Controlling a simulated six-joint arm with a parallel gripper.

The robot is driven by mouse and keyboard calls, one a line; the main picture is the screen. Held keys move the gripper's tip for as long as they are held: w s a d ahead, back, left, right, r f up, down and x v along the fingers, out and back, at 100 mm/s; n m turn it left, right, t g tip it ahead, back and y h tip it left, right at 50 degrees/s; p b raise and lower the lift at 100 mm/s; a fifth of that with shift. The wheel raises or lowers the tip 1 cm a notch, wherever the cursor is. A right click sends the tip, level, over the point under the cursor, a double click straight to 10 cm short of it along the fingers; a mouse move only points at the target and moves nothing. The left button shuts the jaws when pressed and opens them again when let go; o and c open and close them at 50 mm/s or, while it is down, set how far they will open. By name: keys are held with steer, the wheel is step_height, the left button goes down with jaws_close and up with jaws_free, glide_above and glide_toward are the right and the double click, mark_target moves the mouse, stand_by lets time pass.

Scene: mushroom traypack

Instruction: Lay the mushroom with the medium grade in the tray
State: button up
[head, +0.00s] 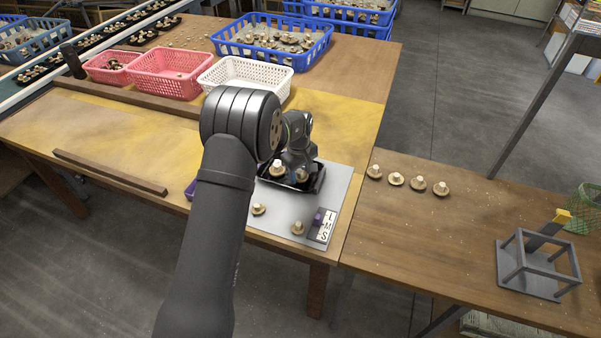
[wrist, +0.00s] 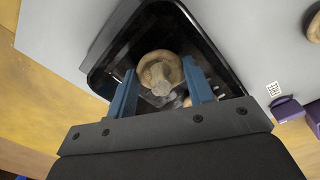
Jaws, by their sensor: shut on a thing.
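My gripper (wrist: 160,70) has its two blue fingers on either side of a pale brown mushroom (wrist: 158,84), stem towards the camera, and is shut on it. The black tray (wrist: 116,52) lies under the held mushroom; whether the mushroom touches the tray floor I cannot tell. Part of another mushroom (wrist: 187,102) shows beside the right finger. In the head view the tray (head: 319,181) sits on a grey board, partly hidden by my arm, with mushrooms showing in it. Two loose mushrooms, one nearer my arm (head: 258,209) and one near the card (head: 297,228), lie on the board.
A card marked L, M, S (head: 325,226) with a purple piece (head: 318,217) beside it lies on the board's right. Several mushrooms (head: 396,179) line the right table, near a grey frame stand (head: 538,262). A white basket (head: 240,72) and pink baskets (head: 165,75) stand behind.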

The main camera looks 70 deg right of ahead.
mark_target(301, 171)
steer(key=shift+f, duration=0.2)
steer(key=o, duration=0.7)
step_height(301, 171, up, 12)
steer(key=shift+a+r, duration=0.15)
steer(key=shift+a, duration=0.05)
steer(key=shift+w, duration=0.1)
steer(key=f, duration=1.1)
steer(key=shift+d+f, duration=0.2)
steer(key=shift+f, duration=0.1)
steer(key=shift+d, duration=0.1)
steer(key=shift+r, duration=1.7)
